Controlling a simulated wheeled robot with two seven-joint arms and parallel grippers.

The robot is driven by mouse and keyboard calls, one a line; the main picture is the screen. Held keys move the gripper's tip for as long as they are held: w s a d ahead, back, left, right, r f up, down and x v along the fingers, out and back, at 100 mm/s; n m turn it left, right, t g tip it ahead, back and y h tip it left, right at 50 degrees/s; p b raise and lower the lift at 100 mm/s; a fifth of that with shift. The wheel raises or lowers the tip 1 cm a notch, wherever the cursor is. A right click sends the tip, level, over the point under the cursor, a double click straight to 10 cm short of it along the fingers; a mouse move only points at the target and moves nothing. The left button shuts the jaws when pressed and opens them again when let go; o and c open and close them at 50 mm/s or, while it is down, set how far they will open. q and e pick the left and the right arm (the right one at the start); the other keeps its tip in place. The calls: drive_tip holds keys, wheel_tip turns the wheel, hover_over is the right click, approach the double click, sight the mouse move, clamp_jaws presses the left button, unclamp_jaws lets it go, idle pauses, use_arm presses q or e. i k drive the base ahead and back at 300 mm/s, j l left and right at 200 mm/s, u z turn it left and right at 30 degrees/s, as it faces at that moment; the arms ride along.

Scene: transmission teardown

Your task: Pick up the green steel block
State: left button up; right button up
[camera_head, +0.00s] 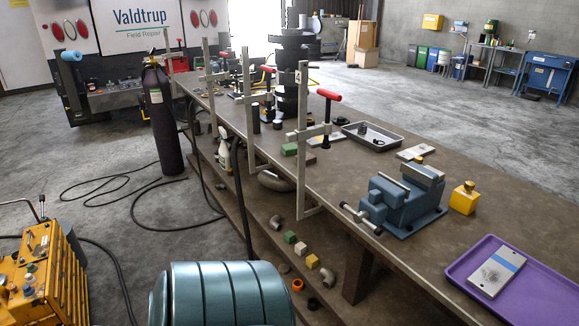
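A small green block (289,149) lies on the workbench, beside the upright bar of a clamp near the bench's front edge. A second small green block (290,237) sits on the lower shelf, among pipe elbows and pale blocks. I cannot tell from the picture which of the two is steel. Neither of my grippers is in view.
Tall bar clamps (303,130) stand along the front edge of the workbench (480,205). A blue vise (403,200), a yellow block (464,198), a grey tray (371,136) and a purple tray (537,300) are on top. A teal ribbed object (222,295) fills the bottom.

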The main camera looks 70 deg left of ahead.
sight(290, 237)
drive_tip(key=i, duration=0.45)
drive_tip(key=u, duration=2.5)
